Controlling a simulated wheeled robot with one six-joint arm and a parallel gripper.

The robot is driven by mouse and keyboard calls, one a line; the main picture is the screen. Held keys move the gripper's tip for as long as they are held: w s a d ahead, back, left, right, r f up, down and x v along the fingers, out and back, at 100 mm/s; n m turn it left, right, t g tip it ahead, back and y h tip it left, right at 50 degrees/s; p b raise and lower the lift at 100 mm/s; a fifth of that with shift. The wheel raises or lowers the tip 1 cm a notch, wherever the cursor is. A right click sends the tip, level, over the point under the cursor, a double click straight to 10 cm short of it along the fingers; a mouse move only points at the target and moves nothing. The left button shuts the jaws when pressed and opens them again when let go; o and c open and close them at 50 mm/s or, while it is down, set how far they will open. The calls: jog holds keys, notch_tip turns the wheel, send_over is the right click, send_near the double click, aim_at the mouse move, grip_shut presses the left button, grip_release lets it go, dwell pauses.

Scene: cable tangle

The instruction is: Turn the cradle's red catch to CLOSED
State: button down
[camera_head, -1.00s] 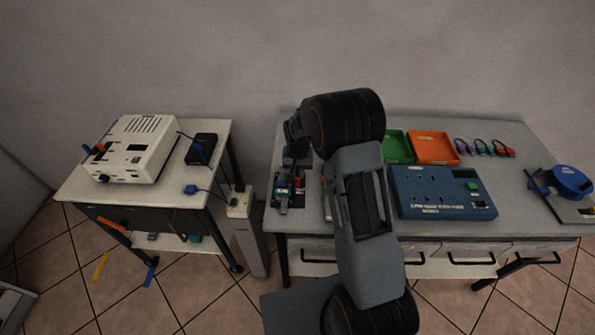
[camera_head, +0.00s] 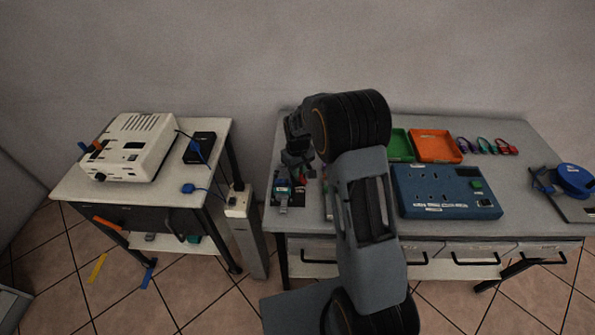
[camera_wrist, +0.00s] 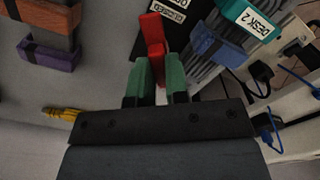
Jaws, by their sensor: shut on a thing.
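In the wrist view the red catch (camera_wrist: 151,29) stands between the two green fingertips of my gripper (camera_wrist: 154,78). The jaws are shut on it, and its lower part is partly hidden by the fingers. A dark cradle plate (camera_wrist: 178,30) with white lettered labels lies beside the catch; the labels are cut off at the top edge. In the head view my gripper (camera_head: 297,172) is over the cradle (camera_head: 287,192) at the left end of the right table. A small red spot shows there, too small to read its angle.
A grey ribbed block with a blue clip (camera_wrist: 214,42) and a DESK 2 tag (camera_wrist: 250,17) is right of the catch. A yellow plug (camera_wrist: 62,113) lies left. A blue panel (camera_head: 445,192), green tray (camera_head: 399,145) and orange tray (camera_head: 436,146) are on the right table.

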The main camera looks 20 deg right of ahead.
jog(key=n+b, duration=0.1)
jog(key=n, duration=0.4)
jog(key=shift+n, duration=0.3)
jog(key=n, duration=0.4)
jog(key=shift+n+b, duration=0.4)
jog(key=shift+w+r+n, duration=0.1)
jog(key=shift+n, duration=0.2)
jog(key=c, duration=1.1)
grip_release()
notch_tip(320, 180, up, 14)
jog(key=shift+f, duration=0.15)
